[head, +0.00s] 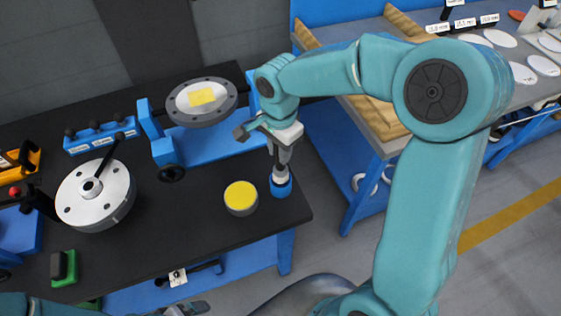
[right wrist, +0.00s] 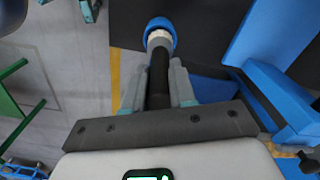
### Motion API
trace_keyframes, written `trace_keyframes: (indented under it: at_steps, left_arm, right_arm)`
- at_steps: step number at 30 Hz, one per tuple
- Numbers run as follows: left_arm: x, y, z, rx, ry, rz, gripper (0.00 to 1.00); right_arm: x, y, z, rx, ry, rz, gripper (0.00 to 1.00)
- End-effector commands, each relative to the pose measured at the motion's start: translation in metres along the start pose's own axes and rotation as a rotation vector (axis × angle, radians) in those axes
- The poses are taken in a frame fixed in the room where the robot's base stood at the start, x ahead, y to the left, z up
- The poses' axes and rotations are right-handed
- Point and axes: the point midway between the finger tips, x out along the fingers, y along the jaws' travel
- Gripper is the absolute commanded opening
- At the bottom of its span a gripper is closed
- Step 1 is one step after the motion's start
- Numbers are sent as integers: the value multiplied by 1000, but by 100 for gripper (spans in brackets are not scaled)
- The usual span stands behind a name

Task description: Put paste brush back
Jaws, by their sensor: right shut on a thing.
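My right gripper (head: 283,150) is shut on the paste brush, near the front right corner of the black table. The brush (head: 280,172) is roughly upright, with a pale collar below the fingers. Its dark handle (right wrist: 158,80) runs between the fingers in the right wrist view. The brush's lower end meets a round blue holder (head: 281,189), also seen in the right wrist view (right wrist: 160,23). The bristles are hidden, and I cannot tell how deep they sit. A pot of yellow paste (head: 240,196) stands just left of the holder. My left gripper (head: 186,309) is partly cut off at the bottom edge.
A flanged disc with a yellow square (head: 203,97) sits in a blue fixture (head: 205,143) behind the pot. A round metal piece with a black handle (head: 107,213) stands at left. A blue rack (head: 99,138) is behind it. Bare table lies left of the pot.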

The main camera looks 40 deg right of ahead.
Motion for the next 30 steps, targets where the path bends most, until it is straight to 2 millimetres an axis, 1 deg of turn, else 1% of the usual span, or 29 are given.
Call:
trace_keyframes:
  at_steps: [5, 9, 12, 20, 24, 25, 26, 27, 30]
  left_arm:
    - [-1, 0, 0, 0, 0, 0, 100]
    - [-2, 1, 0, 0, 0, 0, 100]
    - [-2, 1, 0, 0, 0, 0, 100]
    - [-2, 0, 0, 0, 0, 0, 100]
    - [4, -1, 0, 0, 0, 0, 100]
    - [3, -1, 0, 0, 0, 0, 100]
    - [2, -1, 0, 0, 0, 0, 100]
    - [2, -1, 0, 0, 0, 0, 100]
    - [2, -1, 0, 0, 0, 0, 100]
  right_arm:
    - [18, 1, -1, 1, 0, 2, 0]
    - [41, 2, -1, 0, 0, 3, 0]
    - [51, 1, -1, 1, 0, 1, 0]
    - [52, 1, -1, 1, 1, -2, 0]
    - [57, 1, -1, 0, 1, -2, 0]
    - [56, 1, -1, 0, 1, -2, 28]
    - [55, 1, -1, 0, 1, -2, 38]
    - [55, 1, -1, 0, 1, -1, 51]
    - [55, 1, -1, 0, 1, -1, 51]
